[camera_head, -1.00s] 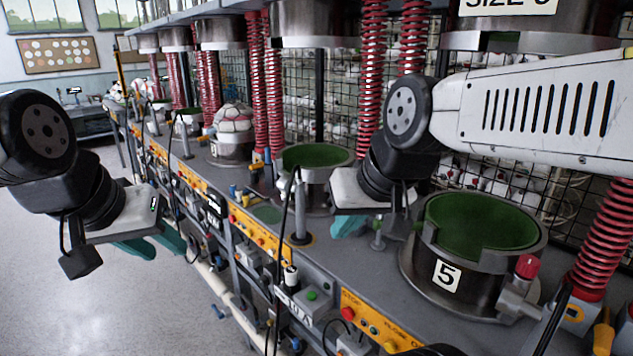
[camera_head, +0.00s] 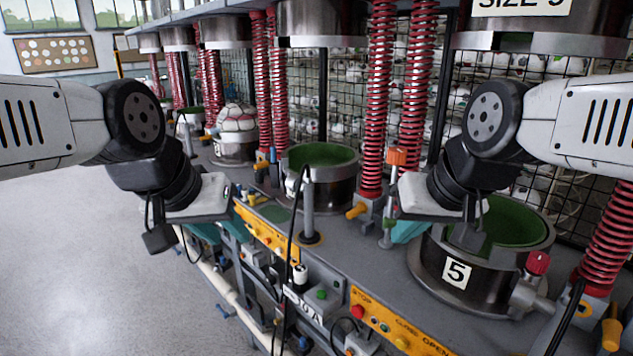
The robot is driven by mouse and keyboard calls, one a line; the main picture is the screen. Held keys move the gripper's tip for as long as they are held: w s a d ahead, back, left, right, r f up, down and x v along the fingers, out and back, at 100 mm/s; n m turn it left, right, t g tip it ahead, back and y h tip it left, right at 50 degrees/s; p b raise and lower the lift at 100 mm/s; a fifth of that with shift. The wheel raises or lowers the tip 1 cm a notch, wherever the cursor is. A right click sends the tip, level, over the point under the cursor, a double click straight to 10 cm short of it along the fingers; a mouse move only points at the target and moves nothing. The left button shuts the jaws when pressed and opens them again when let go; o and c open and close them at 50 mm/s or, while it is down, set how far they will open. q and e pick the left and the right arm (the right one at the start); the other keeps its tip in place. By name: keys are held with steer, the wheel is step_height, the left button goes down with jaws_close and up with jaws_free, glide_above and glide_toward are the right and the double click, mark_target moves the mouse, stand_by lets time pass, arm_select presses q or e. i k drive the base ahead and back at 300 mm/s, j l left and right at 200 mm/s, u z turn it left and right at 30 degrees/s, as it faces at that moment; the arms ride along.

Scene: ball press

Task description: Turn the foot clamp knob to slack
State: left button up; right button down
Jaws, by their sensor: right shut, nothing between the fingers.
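Several knobs are in view, and I cannot tell for certain which is the foot clamp knob. A yellow-orange knob (camera_head: 357,210) sticks out from a grey block at the foot of a red spring column. Another orange knob (camera_head: 612,335) is at the lower right edge, by the right spring's foot. My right gripper (camera_head: 408,232), with teal fingers, is shut and empty, just right of the first knob and apart from it. My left gripper (camera_head: 206,234) hangs by the bench's front edge, away from the knobs; its fingers are mostly hidden under its body.
An orange-topped post (camera_head: 397,158) stands close beside my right gripper. The mould cup marked 5 (camera_head: 457,274), with a red knob (camera_head: 537,262), is right of it. A black cable (camera_head: 291,235) hangs before the button panels. A ball (camera_head: 236,118) sits in a farther mould.

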mark_target(259, 173)
steer(key=i+j+u, duration=0.4)
steer(key=j, duration=0.15)
steer(key=i+j+u, duration=0.4)
steer(key=k+j, duration=0.05)
